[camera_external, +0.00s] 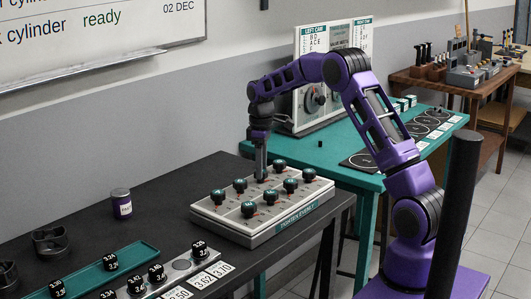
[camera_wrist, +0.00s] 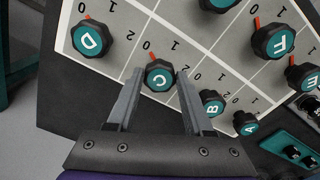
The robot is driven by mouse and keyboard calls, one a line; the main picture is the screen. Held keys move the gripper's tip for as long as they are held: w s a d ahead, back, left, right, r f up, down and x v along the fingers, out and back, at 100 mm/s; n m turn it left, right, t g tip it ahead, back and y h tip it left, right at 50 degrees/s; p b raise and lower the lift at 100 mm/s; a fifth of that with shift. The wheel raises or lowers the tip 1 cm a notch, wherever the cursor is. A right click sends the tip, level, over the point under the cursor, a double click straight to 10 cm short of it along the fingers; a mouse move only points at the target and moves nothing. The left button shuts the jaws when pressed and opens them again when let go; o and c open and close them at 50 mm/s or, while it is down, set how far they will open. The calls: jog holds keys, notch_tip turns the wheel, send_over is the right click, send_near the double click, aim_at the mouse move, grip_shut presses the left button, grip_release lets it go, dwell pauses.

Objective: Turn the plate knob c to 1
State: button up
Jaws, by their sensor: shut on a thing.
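Plate knob c (camera_wrist: 159,75) is a dark faceted knob with a teal cap marked C, in the wrist view. Its red pointer shows toward the printed 0, with the 1 to the right of it. My gripper (camera_wrist: 158,92) has one finger on each side of the knob and is shut on it. In the external view my gripper (camera_external: 261,172) points straight down at the back row of the pale knob plate (camera_external: 238,231) and mostly hides knob c.
Knobs D (camera_wrist: 90,38) and B (camera_wrist: 212,103) stand close on either side. Knobs A (camera_wrist: 246,123) and F (camera_wrist: 273,41) are further off.

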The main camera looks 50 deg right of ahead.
grip_shut()
jog(key=shift+m, duration=0.3)
jog(key=m+p, duration=0.2)
jog(key=m, duration=0.3)
jog(key=shift+a+r+p, duration=0.1)
jog(key=shift+p, duration=0.3)
jog(key=m+p, duration=0.1)
jog(key=m, duration=0.5)
jog(key=o, duration=0.9)
grip_release()
